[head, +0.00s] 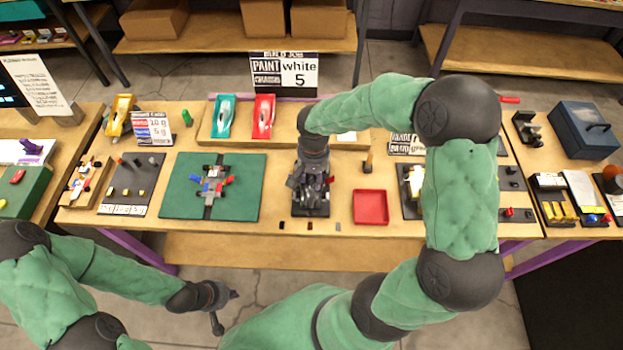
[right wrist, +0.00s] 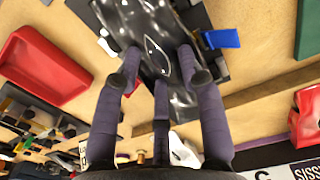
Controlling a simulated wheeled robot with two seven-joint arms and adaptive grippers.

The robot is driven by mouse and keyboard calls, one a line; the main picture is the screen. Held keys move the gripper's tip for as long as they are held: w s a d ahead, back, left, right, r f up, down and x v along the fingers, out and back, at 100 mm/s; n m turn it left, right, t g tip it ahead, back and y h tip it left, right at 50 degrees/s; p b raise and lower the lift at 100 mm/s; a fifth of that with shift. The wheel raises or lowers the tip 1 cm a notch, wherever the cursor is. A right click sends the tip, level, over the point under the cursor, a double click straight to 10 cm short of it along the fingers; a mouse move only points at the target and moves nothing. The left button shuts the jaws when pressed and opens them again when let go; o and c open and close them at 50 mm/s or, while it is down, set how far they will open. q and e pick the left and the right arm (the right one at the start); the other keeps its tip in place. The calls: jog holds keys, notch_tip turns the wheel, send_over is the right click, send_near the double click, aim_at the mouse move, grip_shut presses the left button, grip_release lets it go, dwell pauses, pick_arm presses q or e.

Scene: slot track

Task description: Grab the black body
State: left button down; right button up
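The black body (right wrist: 165,45) is a dark, glossy car shell with a pale-edged marking. It shows at the top of the right wrist view, between the spread fingers of my right gripper (right wrist: 159,58). The fingers are bent inward over it, and firm contact on its sides cannot be made out. In the head view my right gripper (head: 311,188) points down over the dark stand (head: 311,212) and mostly hides the body. My left gripper (head: 225,298) hangs in front of the table, away from everything; its fingers are too small to judge.
A red tray (head: 371,207) stands just right of the stand. A green mat (head: 250,172) with a car chassis lies to the left. Teal (head: 223,115) and red (head: 264,116) bodies lie on a board behind. A blue piece (right wrist: 222,39) is beside the black body.

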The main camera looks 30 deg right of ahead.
jog(key=c, duration=0.6)
jog(key=shift+r, duration=0.1)
jog(key=shift+c, duration=0.2)
